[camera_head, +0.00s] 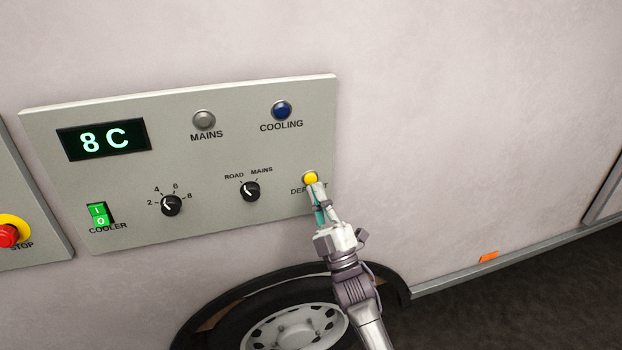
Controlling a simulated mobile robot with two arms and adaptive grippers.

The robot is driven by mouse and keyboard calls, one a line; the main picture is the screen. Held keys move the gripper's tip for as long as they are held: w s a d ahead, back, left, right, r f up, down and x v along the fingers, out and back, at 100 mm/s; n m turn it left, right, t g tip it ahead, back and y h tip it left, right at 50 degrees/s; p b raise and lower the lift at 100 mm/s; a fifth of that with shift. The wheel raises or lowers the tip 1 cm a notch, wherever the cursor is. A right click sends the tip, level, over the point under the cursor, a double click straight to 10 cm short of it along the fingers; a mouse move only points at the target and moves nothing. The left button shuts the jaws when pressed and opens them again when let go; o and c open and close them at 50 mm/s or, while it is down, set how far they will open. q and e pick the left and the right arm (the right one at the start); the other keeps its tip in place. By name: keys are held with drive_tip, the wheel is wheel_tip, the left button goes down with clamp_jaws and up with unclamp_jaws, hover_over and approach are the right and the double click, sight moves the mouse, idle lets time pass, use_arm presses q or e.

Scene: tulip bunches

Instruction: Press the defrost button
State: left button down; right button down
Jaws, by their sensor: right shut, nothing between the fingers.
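The yellow defrost button (310,178) sits at the lower right of the grey control panel (230,200). My right gripper (315,188) is shut and empty, with its fingertips right at the button's lower edge. I cannot tell whether they touch it or whether the button is pressed in. The fingers cover part of the word DEFROST under the button. My left gripper is not in view.
The panel also carries a display (103,139) reading 8 C, a grey mains lamp (204,120), a blue cooling lamp (281,110), two black knobs and a green cooler switch (99,213). A red stop button (8,235) is at far left. A wheel (296,328) is below.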

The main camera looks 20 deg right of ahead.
drive_tip(key=s+p, duration=0.1)
drive_tip(key=s, duration=0.3)
drive_tip(key=shift+s+r+p, duration=0.1)
drive_tip(key=shift+s+p, duration=0.15)
drive_tip(key=shift+p, duration=0.1)
